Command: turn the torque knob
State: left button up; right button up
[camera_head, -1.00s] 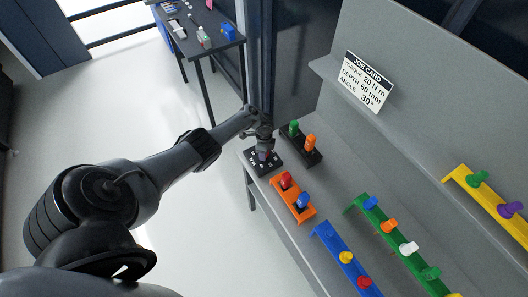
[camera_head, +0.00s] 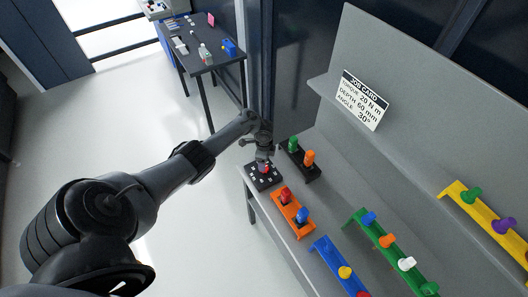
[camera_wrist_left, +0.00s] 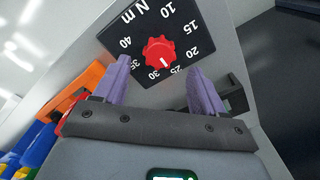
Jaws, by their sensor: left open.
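The torque knob (camera_wrist_left: 159,51) is red and scalloped, on a black dial plate (camera_wrist_left: 181,15) with white numbers and "N m". Its white mark points between 25 and 30. The job card (camera_head: 360,100) reads torque 20 N m, depth 60 mm, angle 30°. My right gripper is not in view.
Beside the dial stand a black holder (camera_head: 300,161) with green and orange handles and an orange holder (camera_head: 291,215) with red and blue ones. Blue, green and yellow racks stand farther right. A dark side table (camera_head: 206,60) with small items stands at the back left.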

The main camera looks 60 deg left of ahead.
pick_arm(q)
notch_tip(320, 180, up, 5)
jog(key=shift+f+p, duration=0.1)
jog(key=shift+p, duration=0.4)
